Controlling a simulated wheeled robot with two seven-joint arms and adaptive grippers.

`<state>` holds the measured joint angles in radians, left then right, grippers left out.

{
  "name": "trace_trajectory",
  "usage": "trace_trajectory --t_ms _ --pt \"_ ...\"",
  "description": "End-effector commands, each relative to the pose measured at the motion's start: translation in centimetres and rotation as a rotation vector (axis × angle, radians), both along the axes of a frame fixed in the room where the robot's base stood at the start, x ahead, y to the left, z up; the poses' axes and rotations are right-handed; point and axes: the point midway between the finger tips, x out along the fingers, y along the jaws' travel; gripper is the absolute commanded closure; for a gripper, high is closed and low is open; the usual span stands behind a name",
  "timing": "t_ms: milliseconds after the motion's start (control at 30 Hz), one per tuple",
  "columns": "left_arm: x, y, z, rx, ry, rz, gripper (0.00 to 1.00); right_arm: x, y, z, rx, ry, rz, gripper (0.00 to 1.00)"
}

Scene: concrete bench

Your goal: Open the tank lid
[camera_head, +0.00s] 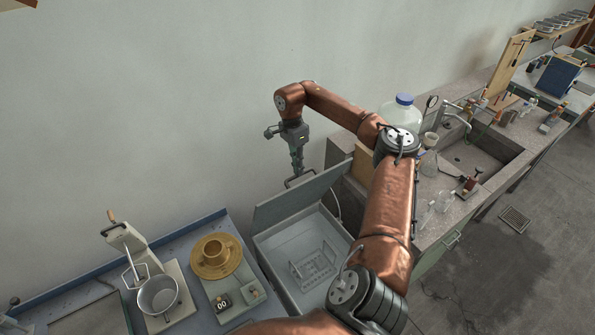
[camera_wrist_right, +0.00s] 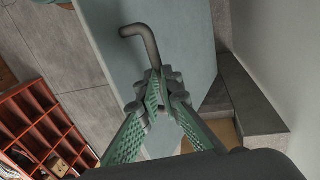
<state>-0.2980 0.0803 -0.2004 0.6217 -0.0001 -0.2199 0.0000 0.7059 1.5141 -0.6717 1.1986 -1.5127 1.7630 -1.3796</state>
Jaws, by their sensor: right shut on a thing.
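The tank (camera_head: 275,262) is a pale grey open-topped box between the two benches. Its lid (camera_head: 300,204) is raised along the wall side, leaving the inside in view, with a wire rack (camera_head: 318,268) in it. My right gripper (camera_head: 297,170) is at the lid's upper edge, at the handle (camera_head: 300,180). In the right wrist view, my gripper's green fingers (camera_wrist_right: 165,92) are closed around the dark bent handle (camera_wrist_right: 143,42), beside the blue-grey lid panel (camera_wrist_right: 185,30). The exact contact is partly hidden by the fingers. My left gripper is not in view.
A blue bench (camera_head: 203,318) at left holds a metal pot (camera_head: 158,294), a brass dish (camera_head: 216,256) and a small timer (camera_head: 222,303). The stone sink bench (camera_head: 437,180) at right carries a large bottle (camera_head: 402,113) and glassware. The wall is close behind my right gripper.

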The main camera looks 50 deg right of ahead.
Motion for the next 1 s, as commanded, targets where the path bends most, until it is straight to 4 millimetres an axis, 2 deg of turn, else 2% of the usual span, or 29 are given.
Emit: trace_trajectory --t_ms 33,133,167,200,467,867,1000 --pt "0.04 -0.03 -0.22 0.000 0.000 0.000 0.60 -0.01 0.22 -1.91 -0.003 0.009 0.002 1.00" --pt "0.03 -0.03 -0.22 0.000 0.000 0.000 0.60 0.00 0.24 -1.92 -0.003 0.009 0.002 1.00" --pt "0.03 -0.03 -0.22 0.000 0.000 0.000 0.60 0.00 0.24 -1.92 -0.003 0.009 0.002 0.93" --pt "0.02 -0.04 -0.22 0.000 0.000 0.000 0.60 0.00 0.24 -1.92 -0.003 0.009 0.002 0.90" --pt "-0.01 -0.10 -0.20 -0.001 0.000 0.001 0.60 -0.03 0.22 -1.88 -0.003 0.009 0.003 0.73" --pt "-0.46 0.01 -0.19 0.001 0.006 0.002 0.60 -0.05 0.20 -1.81 -0.003 0.008 0.004 0.73" --pt "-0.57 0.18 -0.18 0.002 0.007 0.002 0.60 0.11 0.18 -1.14 -0.003 0.007 0.004 0.73"
